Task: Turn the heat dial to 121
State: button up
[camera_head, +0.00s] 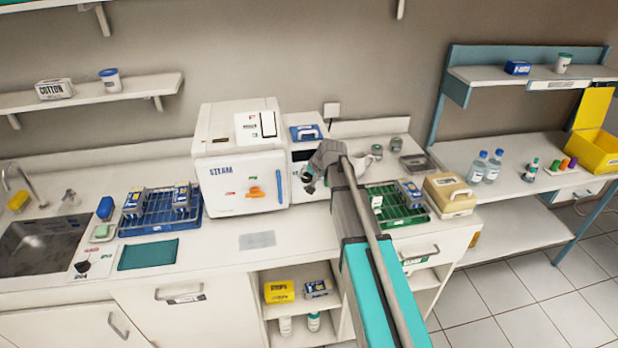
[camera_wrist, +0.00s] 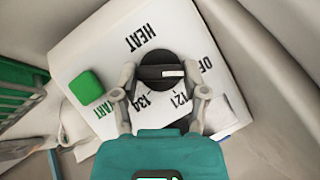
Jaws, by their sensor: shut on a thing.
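The heat dial (camera_wrist: 158,60) is a round black knob with a raised bar on a white panel (camera_wrist: 100,45) in the wrist view. A short white mark on the bar points right, toward the partly covered OFF label (camera_wrist: 186,64). The 121 label (camera_wrist: 181,98) and the 134 label (camera_wrist: 147,99) are printed on the near side of the dial. My gripper (camera_wrist: 164,80) is shut on the dial, with one finger on each side. In the head view my gripper (camera_head: 309,180) is at the front of the narrow white unit (camera_head: 304,156); the dial is hidden there.
A green START button (camera_wrist: 87,87) is beside the dial in the wrist view. The large white STEAM machine (camera_head: 239,190) stands left of the unit. A green rack (camera_head: 395,215) and a beige box (camera_head: 450,195) stand to the right.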

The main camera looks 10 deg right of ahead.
jog(key=shift+c, duration=1.2)
jog(key=shift+d+f+m+b, duration=0.1)
jog(key=shift+f+m+b, duration=0.05)
jog(key=shift+m+b, duration=0.25)
jog(key=m+y+b, duration=0.1)
jog(key=m+t+y+b, duration=0.1)
jog(key=m+b, duration=0.1)
jog(key=shift+s+f+t+y, duration=0.15)
jog(key=shift+f+t+y, duration=0.05)
jog(key=shift+t+y, duration=0.1)
jog(key=m+t+y+b, duration=0.1)
jog(key=m+b, duration=0.1)
jog(key=m, duration=0.1)
jog(key=shift+f, duration=0.1)
jog(key=shift+m+t+y+b, duration=0.5)
jog(key=shift+m+t+b, duration=0.4)
jog(key=shift+m+b, duration=0.45)
jog(key=shift+r+m, duration=0.2)
jog(key=shift+m, duration=0.05)
jog(key=o, duration=1.2)
jog(key=shift+c, duration=0.2)
